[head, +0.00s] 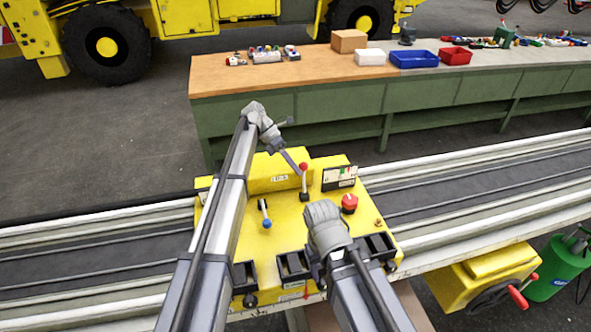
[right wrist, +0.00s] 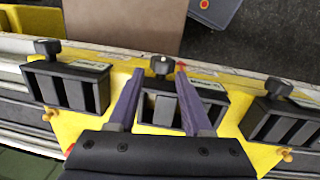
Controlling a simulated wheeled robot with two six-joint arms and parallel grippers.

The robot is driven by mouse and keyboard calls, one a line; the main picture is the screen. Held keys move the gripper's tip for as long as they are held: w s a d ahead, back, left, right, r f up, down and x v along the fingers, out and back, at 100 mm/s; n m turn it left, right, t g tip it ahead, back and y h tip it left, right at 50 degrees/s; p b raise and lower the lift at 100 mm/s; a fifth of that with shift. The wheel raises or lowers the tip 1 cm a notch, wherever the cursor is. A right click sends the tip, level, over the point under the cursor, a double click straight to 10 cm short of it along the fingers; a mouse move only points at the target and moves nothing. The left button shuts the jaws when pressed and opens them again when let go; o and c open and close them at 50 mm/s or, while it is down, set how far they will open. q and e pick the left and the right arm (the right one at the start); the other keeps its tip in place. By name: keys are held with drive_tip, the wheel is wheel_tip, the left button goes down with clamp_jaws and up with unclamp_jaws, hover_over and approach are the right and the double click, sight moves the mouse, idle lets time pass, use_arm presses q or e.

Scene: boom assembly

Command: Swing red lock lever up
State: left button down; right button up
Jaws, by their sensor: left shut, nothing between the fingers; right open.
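The red lock lever (head: 303,182) has a red knob and a dark stem, and rises from the yellow console (head: 290,215). It looks roughly upright in the head view. My left gripper (head: 297,171) is shut and empty, with its fingertips just left of the lever, close below the knob. I cannot tell whether they touch it. My right gripper (right wrist: 160,78) is open and empty, its fingers spread above the middle black slotted block (right wrist: 163,108) at the console's front edge.
A blue-knobbed lever (head: 266,221) stands left of the red one. A red mushroom button (head: 349,203) is to its right. More black slotted blocks (right wrist: 68,88) (right wrist: 277,118) line the front edge. A green workbench (head: 300,105) stands behind the rail (head: 480,185).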

use_arm(q)
drive_tip(key=p+v, duration=0.5)
drive_tip(key=v, duration=0.2)
drive_tip(key=shift+a+r, duration=0.25)
drive_tip(key=shift+r, duration=0.05)
use_arm(e)
wheel_tip(320, 180, up, 6)
drive_tip(key=shift+f, duration=0.25)
use_arm(q)
drive_tip(key=shift+f, duration=0.1)
use_arm(e)
drive_tip(key=shift+s, duration=0.1)
